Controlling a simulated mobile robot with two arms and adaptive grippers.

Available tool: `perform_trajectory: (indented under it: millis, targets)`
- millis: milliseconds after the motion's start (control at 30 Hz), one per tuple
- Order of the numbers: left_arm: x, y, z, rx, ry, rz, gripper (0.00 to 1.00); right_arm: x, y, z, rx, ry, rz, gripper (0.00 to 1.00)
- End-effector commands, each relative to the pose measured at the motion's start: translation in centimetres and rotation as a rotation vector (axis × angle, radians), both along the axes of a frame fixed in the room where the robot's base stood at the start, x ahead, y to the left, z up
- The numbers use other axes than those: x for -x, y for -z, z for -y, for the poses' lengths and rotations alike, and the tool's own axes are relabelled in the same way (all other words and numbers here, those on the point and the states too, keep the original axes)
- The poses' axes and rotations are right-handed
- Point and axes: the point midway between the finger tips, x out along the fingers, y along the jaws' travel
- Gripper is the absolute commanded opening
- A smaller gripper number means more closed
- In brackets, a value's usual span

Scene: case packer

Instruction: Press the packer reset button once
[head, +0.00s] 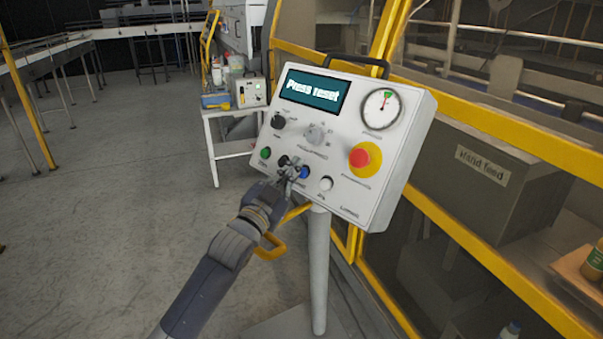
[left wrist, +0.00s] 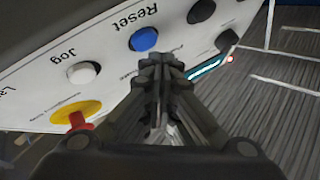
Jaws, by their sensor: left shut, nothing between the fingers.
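The packer control panel (head: 345,140) is a white box on a grey post, and its screen (head: 314,93) reads "Press reset". The blue reset button (head: 304,173) is on its lower row, partly behind my gripper in the head view. In the left wrist view the blue button (left wrist: 144,39), labelled "Reset", is fully visible just beyond the fingertips. My left gripper (head: 291,168) is shut and empty, its tips close to the blue button; I cannot tell whether they touch. It also shows in the left wrist view (left wrist: 160,68). My right gripper is not in view.
A white jog button (head: 326,184) and a green button (head: 265,153) flank the reset button. A red emergency stop (head: 361,158) on yellow sits above right. A yellow-framed guard (head: 480,110) stands behind the panel. The floor at left is clear.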

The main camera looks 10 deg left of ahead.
Motion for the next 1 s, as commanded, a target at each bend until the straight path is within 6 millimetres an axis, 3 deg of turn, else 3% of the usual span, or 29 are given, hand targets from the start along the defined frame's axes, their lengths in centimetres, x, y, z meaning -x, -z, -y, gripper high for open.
perform_trajectory:
  millis: [1000]
  targets:
    - [-0.63, 0.40, 0.39, 0.000, 0.000, 0.000, 0.00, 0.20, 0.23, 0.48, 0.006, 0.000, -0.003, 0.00]
